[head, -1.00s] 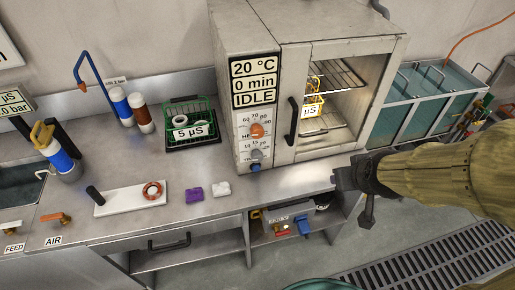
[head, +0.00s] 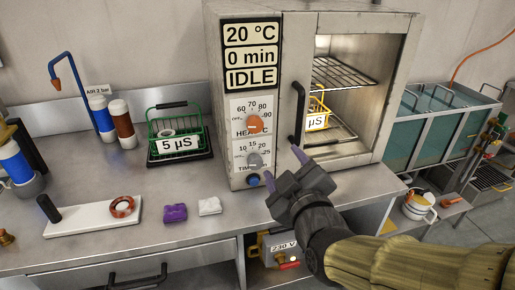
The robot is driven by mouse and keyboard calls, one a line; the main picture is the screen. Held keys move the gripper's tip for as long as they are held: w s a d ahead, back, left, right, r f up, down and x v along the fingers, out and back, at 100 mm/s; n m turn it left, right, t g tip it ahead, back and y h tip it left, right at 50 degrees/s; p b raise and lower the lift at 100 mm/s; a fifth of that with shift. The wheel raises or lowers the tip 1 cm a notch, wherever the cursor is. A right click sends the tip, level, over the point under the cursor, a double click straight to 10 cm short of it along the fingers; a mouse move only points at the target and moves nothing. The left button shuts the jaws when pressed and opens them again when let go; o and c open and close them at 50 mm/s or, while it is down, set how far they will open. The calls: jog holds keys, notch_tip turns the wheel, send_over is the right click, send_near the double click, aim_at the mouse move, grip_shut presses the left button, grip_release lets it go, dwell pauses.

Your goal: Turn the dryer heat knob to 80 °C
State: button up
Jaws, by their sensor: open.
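The dryer (head: 310,90) is a grey metal cabinet on the bench. Its display panel (head: 250,55) reads 20 °C, 0 min, IDLE. The orange heat knob (head: 254,124) sits on a white dial with marks around it, including 60, 70, 80 and 90; its exact setting is too small to tell. Below it are a grey timer knob (head: 254,159) and a blue button (head: 254,180). My gripper (head: 282,168) is open and empty, in front of the dryer's lower front, below and right of the heat knob and apart from it in the picture.
The dryer's black door handle (head: 297,112) stands right of the knobs, close to my gripper. A yellow basket (head: 318,118) is inside the dryer.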

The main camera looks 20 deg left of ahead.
jog(key=shift+s+a+f+n+t+y+b, duration=0.15)
jog(key=shift+s+a+n+t+y+b, duration=0.15)
jog(key=shift+s+a+n+b, duration=0.15)
jog(key=shift+w+a+p, duration=0.1)
jog(key=shift+w+p, duration=0.05)
jog(key=shift+p, duration=0.2)
jog(key=p, duration=0.7)
send_near(256, 126)
jog(key=x, duration=1)
